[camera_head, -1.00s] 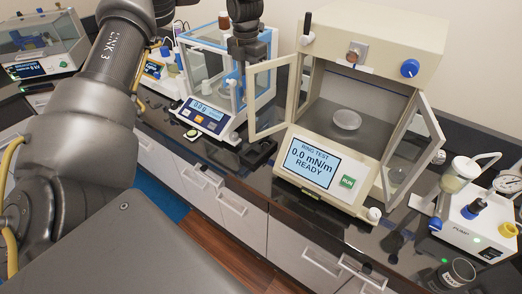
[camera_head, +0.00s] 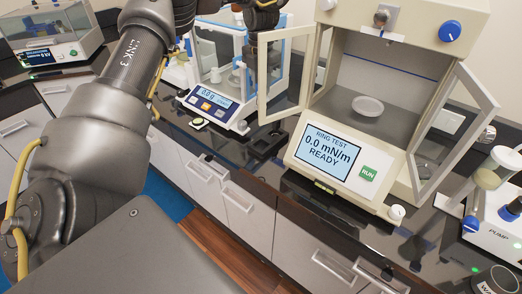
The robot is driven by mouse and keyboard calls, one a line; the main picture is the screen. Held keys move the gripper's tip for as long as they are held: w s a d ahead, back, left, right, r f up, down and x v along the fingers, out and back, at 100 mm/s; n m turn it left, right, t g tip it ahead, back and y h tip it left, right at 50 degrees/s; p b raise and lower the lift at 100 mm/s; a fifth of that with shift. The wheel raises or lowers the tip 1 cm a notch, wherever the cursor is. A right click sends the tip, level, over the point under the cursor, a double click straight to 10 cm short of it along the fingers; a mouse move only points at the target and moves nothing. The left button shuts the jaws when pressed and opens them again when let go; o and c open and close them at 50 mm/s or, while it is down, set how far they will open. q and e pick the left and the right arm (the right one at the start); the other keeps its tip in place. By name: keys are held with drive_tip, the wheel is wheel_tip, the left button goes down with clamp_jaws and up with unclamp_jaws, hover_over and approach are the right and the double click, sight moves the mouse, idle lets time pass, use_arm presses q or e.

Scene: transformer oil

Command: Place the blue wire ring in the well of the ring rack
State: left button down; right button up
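My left arm (camera_head: 105,120) comes in from the left and rises to the top edge. Its dark end (camera_head: 262,8) shows only in part at the top, above the white balance, and its fingertips cannot be made out. A small dark block with recesses (camera_head: 268,142) lies on the black counter between the balance and the ring tester; it may be the ring rack. I cannot make out the blue wire ring. My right gripper is out of view.
The ring tester (camera_head: 325,150) reads 0.0 mN/m READY; its glass doors stand open and a shallow dish (camera_head: 368,106) sits inside. The balance (camera_head: 208,104) stands left of it. A pump (camera_head: 495,225) is at the right. Drawers (camera_head: 240,205) front the counter.

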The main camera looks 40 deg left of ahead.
use_arm(q)
drive_tip(key=shift+d, duration=0.1)
drive_tip(key=shift+f+p, duration=0.65)
drive_tip(key=shift+f, duration=8.3)
drive_tip(key=shift+f, duration=0.15)
drive_tip(key=c, duration=1.1)
unclamp_jaws()
